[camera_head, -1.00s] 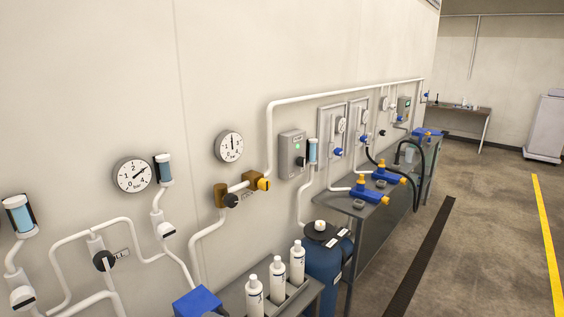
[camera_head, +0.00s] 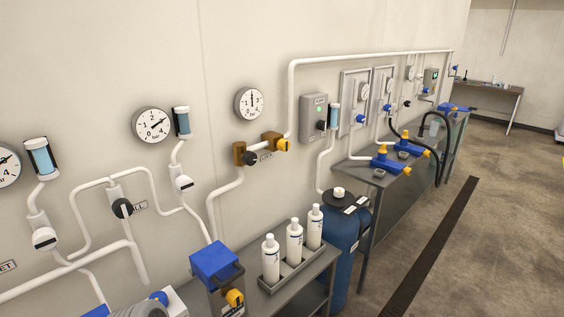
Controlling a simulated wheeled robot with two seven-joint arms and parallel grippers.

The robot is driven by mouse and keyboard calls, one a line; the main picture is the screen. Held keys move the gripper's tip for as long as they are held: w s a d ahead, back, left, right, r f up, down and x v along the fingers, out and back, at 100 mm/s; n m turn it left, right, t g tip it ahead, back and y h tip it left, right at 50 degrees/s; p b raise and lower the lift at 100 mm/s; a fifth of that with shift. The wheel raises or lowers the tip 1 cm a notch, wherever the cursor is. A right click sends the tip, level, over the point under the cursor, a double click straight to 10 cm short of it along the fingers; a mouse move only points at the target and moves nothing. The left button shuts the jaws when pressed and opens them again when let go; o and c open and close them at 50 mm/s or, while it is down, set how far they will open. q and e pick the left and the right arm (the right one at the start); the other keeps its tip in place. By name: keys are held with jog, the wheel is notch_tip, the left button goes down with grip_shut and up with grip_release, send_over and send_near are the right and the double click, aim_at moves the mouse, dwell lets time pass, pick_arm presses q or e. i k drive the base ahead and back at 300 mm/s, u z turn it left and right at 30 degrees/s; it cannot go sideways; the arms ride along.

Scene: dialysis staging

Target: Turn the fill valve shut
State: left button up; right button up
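A valve with a round black knob (camera_head: 122,208) sits on the white wall pipework at the left. A small label (camera_head: 139,208) beside it is partly hidden by the knob; its visible letters end in "LL", which fits the fill valve. A white bar or pipe runs down from just below the knob; I cannot tell whether it is part of the valve. The knob's turn position is not clear from here. Neither of my grippers is in view, and nothing touches the valve.
A blue-topped box (camera_head: 214,262) and several white bottles (camera_head: 294,241) stand along the wall, before a blue tank (camera_head: 342,235). The floor (camera_head: 480,240) at the right is clear.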

aim_at(122, 209)
jog(key=u, duration=1.3)
jog(key=k, duration=0.5)
jog(key=z, duration=0.95)
jog(key=i, duration=0.9)
jog(key=u, duration=1.85)
